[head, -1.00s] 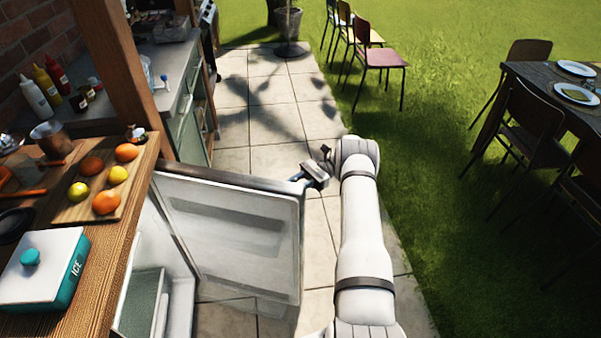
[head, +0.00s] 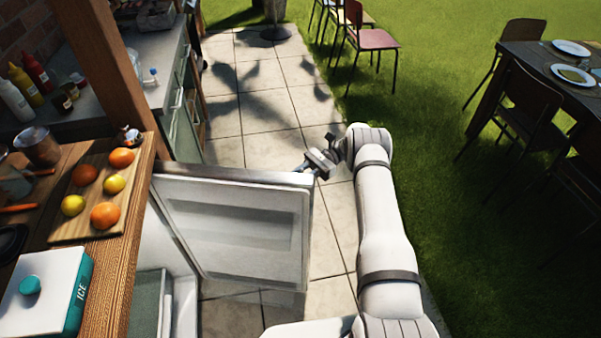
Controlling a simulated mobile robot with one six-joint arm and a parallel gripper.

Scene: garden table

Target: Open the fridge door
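The fridge door (head: 238,232) stands wide open, swung out from under the wooden counter, with its inner side and shelf recess facing me. The fridge interior (head: 150,290) shows at the lower left with a drawer or bin inside. My gripper (head: 308,168) is at the top outer corner of the door, at its free edge. The fingertips are small and partly hidden at the door's edge, so I cannot tell whether they are closed on it or on a handle behind it.
The wooden counter (head: 112,262) on the left holds a board of fruit (head: 72,228) and a teal ice box (head: 48,292). A wooden post (head: 112,70) stands behind. Paved floor (head: 265,110) is clear beyond the door. Chairs (head: 372,40) and a dining table (head: 545,60) stand on the grass at right.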

